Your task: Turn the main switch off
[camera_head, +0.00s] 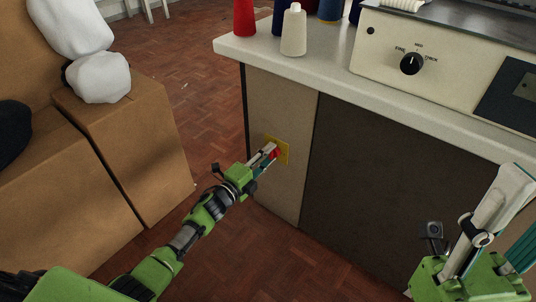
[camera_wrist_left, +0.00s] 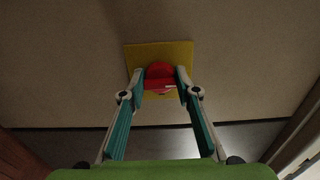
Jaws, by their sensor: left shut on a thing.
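The main switch is a red rotary knob (camera_wrist_left: 159,71) on a square yellow plate (camera_wrist_left: 182,51), fixed to the beige side panel of the bench. In the head view the red knob (camera_head: 276,153) is partly hidden by my gripper, and the yellow plate (camera_head: 284,157) shows around it. My left gripper (camera_head: 272,152) is shut on the red knob. In the left wrist view its two fingertips (camera_wrist_left: 160,78) press on the knob's left and right sides. A small pale mark shows on the knob's lower right. My right gripper (camera_head: 518,205) is raised at the right edge, open and empty.
The white bench top (camera_head: 330,75) overhangs the panel and carries thread cones (camera_head: 293,30) and a machine with a black dial (camera_head: 410,63). Cardboard boxes (camera_head: 125,140) stand at the left. Wooden floor (camera_head: 195,70) is clear between boxes and bench.

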